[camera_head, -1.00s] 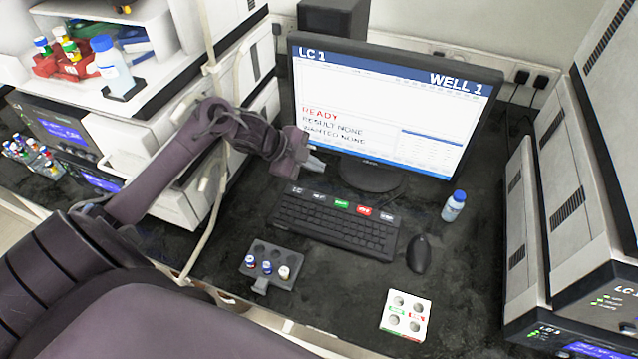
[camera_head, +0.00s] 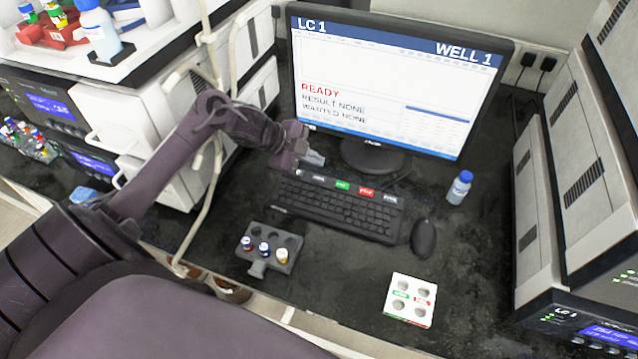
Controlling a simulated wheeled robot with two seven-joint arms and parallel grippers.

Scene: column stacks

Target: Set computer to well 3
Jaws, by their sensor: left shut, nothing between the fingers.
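The computer monitor (camera_head: 390,85) shows "LC 1", "WELL 1", a red "READY", "RESULT NONE" and "WANTED NONE". The black keyboard (camera_head: 335,208) lies in front of it, with a row of black, green, red and black labelled keys (camera_head: 342,186) along its back edge. My left gripper (camera_head: 316,159) is shut and empty, just above the back left end of the keyboard, near the monitor's lower left edge. I cannot tell whether it touches a key. My right gripper is not in view.
A black mouse (camera_head: 424,238) and a blue-capped bottle (camera_head: 459,187) are right of the keyboard. A grey vial rack (camera_head: 268,250) with three vials and a white block with round wells (camera_head: 409,300) stand in front. White instruments (camera_head: 585,180) bound the right side.

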